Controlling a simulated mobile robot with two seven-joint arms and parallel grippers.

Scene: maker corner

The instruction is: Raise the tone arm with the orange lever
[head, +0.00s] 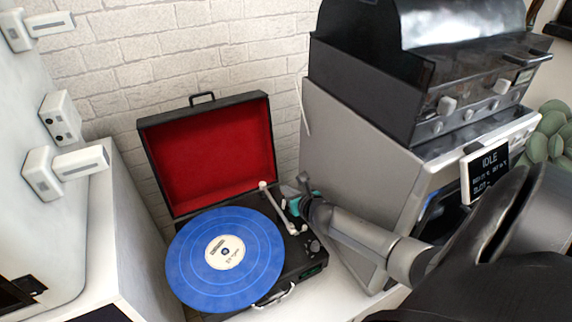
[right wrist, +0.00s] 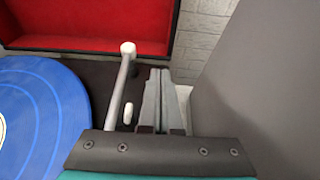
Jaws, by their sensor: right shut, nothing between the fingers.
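The record player's turntable deck (head: 309,264) carries a blue record (head: 190,262). The pale tone arm (head: 276,207) lies along the record's right side; it also shows in the right wrist view (right wrist: 118,88), just left of my fingers. A small white piece (right wrist: 126,113) sits between the tone arm and my fingers. I make out no orange lever in either view; my gripper covers part of the deck there. My right gripper (head: 287,191) is shut and empty over the deck's right side; its fingers also show in the right wrist view (right wrist: 158,84). My left gripper is not in view.
The player's red-lined lid (head: 215,150) stands open behind the deck. A grey cabinet (head: 355,150) rises close to the right, with a black machine (head: 365,75) on top and a small display (head: 485,172). A brick wall (head: 200,50) is behind.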

